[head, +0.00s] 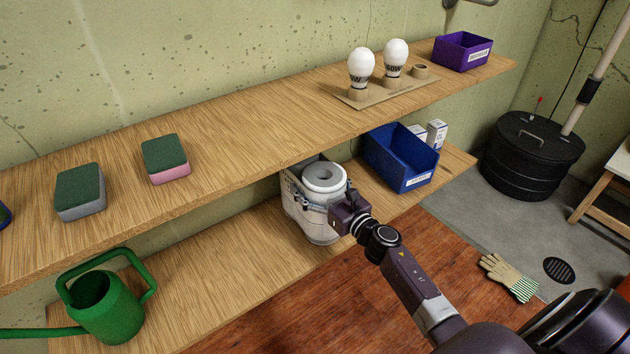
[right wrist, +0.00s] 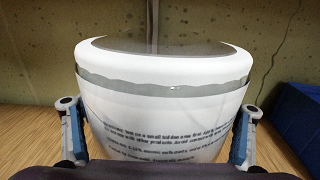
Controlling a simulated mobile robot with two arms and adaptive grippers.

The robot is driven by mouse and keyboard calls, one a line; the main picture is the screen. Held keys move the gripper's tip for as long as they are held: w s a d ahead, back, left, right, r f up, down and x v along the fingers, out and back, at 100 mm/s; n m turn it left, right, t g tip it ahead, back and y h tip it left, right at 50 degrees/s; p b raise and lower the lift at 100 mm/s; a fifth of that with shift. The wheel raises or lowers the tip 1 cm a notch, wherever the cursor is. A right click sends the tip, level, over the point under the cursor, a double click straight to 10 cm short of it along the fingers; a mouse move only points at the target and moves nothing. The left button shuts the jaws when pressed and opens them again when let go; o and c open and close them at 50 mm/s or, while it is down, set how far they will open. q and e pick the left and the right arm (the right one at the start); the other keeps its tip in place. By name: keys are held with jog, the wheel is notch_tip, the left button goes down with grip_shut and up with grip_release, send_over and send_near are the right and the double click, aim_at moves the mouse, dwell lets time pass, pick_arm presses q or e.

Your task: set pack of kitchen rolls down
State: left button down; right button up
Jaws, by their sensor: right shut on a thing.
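The pack of kitchen rolls (head: 312,222) is white with a round grey hole on top and clear printed wrap. It stands upright at the lower wooden shelf (head: 215,270), below the upper shelf's front edge. I cannot tell whether its base touches the board. My right gripper (head: 325,202) is shut on the pack. In the right wrist view the pack (right wrist: 165,115) fills the space between the two fingers, one on each side, and its lower part is hidden. My left gripper is not in view.
A blue bin (head: 402,165) stands right of the pack, with small white boxes (head: 436,133) behind. A green watering can (head: 108,305) is at the lower shelf's left. The upper shelf (head: 250,125) holds sponges, bulbs and a purple bin (head: 462,52). The lower shelf between can and pack is clear.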

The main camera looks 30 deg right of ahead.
jog(key=o, duration=1.7)
jog(key=shift+d, duration=0.1)
jog(key=o, duration=0.3)
jog(key=shift+r, duration=0.15)
